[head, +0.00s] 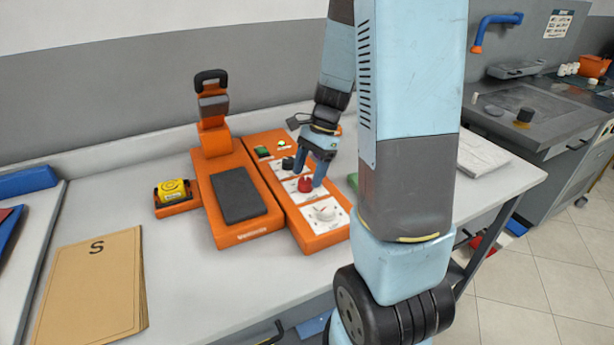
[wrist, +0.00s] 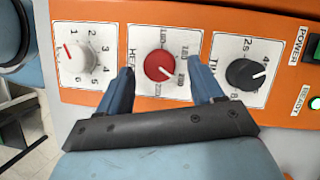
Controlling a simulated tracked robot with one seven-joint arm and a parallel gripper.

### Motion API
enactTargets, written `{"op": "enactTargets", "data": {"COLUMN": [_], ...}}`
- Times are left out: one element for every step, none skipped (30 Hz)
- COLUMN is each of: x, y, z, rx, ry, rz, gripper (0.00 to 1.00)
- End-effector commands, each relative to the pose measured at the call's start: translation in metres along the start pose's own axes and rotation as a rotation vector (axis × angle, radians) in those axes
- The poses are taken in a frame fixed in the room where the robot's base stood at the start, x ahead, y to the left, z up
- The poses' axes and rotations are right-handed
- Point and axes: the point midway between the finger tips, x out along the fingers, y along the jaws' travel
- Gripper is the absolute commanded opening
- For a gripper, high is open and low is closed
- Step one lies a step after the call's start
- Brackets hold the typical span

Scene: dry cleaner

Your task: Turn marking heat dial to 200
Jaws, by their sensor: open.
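The red heat dial (wrist: 158,66) sits on a white plate marked HEAT on the orange marking machine (head: 239,231). The red dial also shows in the head view (head: 305,185). My gripper (head: 309,176) points down over the control panel. In the wrist view its two blue fingers (wrist: 161,76) stand apart, one on each side of the red dial. I see gaps between the fingers and the dial; contact is not visible.
A white numbered dial (wrist: 81,56) and a black time dial (wrist: 245,74) flank the red one. A green power switch (wrist: 314,48) and green ready light (wrist: 314,103) are beside them. A yellow-and-orange device (head: 174,192) and brown folder (head: 92,290) lie on the left.

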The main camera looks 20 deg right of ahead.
Motion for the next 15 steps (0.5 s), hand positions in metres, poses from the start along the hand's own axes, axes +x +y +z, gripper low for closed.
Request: {"op": "enactTargets", "data": {"x": [-0.009, -0.015, -0.022, -0.029, -0.035, -0.043, -0.049, -0.055, -0.063, -0.069, -0.074, -0.081, -0.086, -0.091, -0.097], "y": [0.000, 0.000, -0.001, -0.001, -0.001, 0.000, -0.001, -0.001, -0.001, 0.000, -0.001, -0.001, -0.001, -0.001, 0.000], "z": [0.000, 0.000, -0.001, -0.001, -0.001, 0.000, -0.001, -0.001, -0.001, 0.000, -0.001, -0.001, -0.001, -0.001, 0.000], "rx": [-0.001, -0.001, -0.002, -0.001, -0.001, -0.001, -0.002, -0.001, -0.001, -0.001, -0.001, -0.001, -0.001, -0.001, -0.001], "ry": [0.003, 0.003, 0.003, 0.002, 0.003, 0.003, 0.003, 0.002, 0.003, 0.003, 0.003, 0.002, 0.002, 0.002, 0.002], "rz": [-0.005, -0.004, -0.005, -0.005, -0.005, -0.004, -0.004, -0.004, -0.005, -0.004, -0.004, -0.002, -0.003, -0.003, -0.003], "gripper": [0.66, 0.66, 0.66, 0.66, 0.66, 0.66, 0.66, 0.66, 0.66, 0.66, 0.66, 0.66, 0.66, 0.66, 0.66]}}
